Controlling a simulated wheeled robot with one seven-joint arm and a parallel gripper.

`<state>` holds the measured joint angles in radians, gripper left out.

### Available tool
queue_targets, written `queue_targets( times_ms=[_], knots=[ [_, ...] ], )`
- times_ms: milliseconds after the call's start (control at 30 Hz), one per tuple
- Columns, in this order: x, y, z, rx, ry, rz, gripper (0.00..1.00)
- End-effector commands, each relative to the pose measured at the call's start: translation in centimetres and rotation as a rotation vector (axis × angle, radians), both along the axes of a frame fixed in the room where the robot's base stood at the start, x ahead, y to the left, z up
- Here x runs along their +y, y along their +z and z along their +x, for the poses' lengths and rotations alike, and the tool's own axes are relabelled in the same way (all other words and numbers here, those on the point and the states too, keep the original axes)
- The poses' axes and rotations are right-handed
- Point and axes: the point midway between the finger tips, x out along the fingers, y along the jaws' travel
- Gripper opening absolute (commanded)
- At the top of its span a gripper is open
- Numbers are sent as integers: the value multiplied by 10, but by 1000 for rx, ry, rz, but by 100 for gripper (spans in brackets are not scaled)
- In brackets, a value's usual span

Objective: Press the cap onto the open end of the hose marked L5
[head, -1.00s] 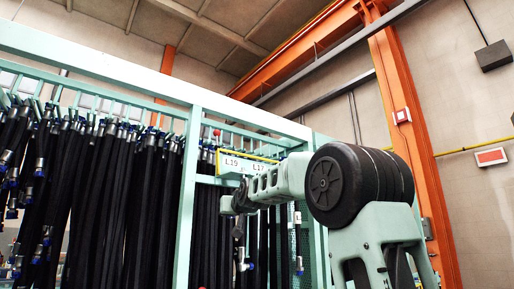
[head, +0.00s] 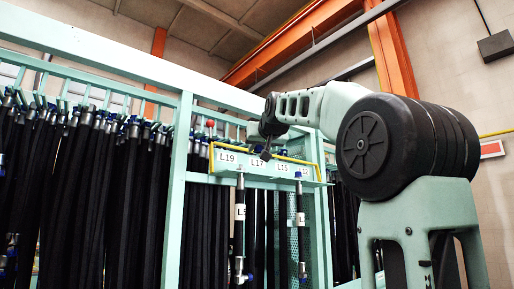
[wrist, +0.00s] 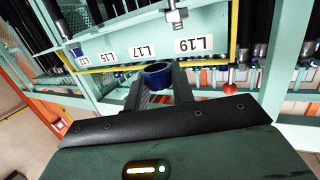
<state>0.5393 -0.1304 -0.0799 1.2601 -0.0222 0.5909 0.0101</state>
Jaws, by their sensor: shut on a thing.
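My gripper (wrist: 158,88) is shut on a blue ring-shaped cap (wrist: 157,75), held between its two fingers in the wrist view. In the head view my gripper (head: 264,153) is small and dark, in front of the label rail; the cap is not clear there. A black hose (head: 239,225) with a silver upper end hangs below the L19 sign. Its white tag starts with "L"; the rest is unreadable. A silver fitting (wrist: 174,16) near the L19 sign shows in the wrist view, apart from the cap. I cannot read an L5 tag.
Another tagged hose (head: 301,220) with a blue upper end hangs to the right. Many black hoses (head: 90,200) crowd the rack at left.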

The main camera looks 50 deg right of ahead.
Motion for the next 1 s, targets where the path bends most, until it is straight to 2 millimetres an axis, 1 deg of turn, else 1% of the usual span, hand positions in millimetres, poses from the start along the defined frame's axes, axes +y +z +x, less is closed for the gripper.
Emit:
queue_targets(
  times_ms=[267, 1000],
  knots=[
    [1, 0, 1, -1, 5, 1, 4],
    [-7, -1, 35, 0, 5, 1, 4]
  ],
)
